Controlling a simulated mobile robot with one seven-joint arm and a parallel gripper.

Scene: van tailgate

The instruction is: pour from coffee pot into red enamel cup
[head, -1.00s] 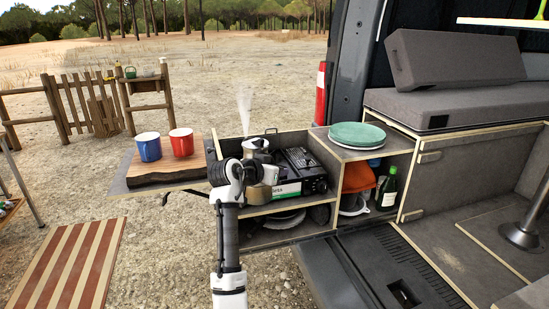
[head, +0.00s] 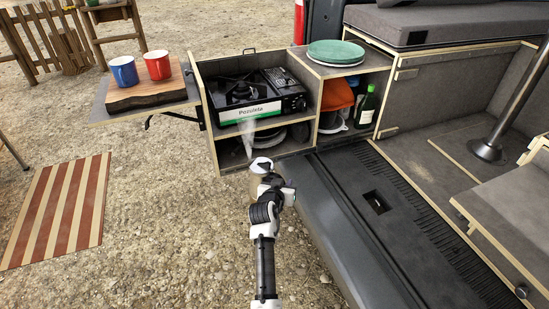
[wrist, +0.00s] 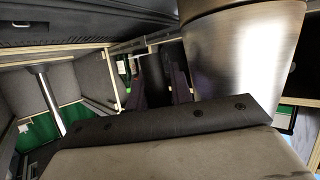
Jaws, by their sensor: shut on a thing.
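The coffee pot (head: 262,172) is in my gripper (head: 268,182), off the stove and in front of the kitchen box, with steam rising from it. In the wrist view the pot (wrist: 245,55) is a large brushed-metal body at the upper right. My gripper's fingertips are mostly hidden by the pot and my wrist in the head view. The red enamel cup (head: 157,65) stands upright on the wooden board at the left. The pot is right of the cup and nearer to me, well apart from it.
A blue cup (head: 124,71) stands beside the red one on the wooden board (head: 150,95), on a side shelf. The stove (head: 250,95) sits in the box. Green plates (head: 337,53) lie on the box top. Open gravel lies left, with a striped mat (head: 58,210).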

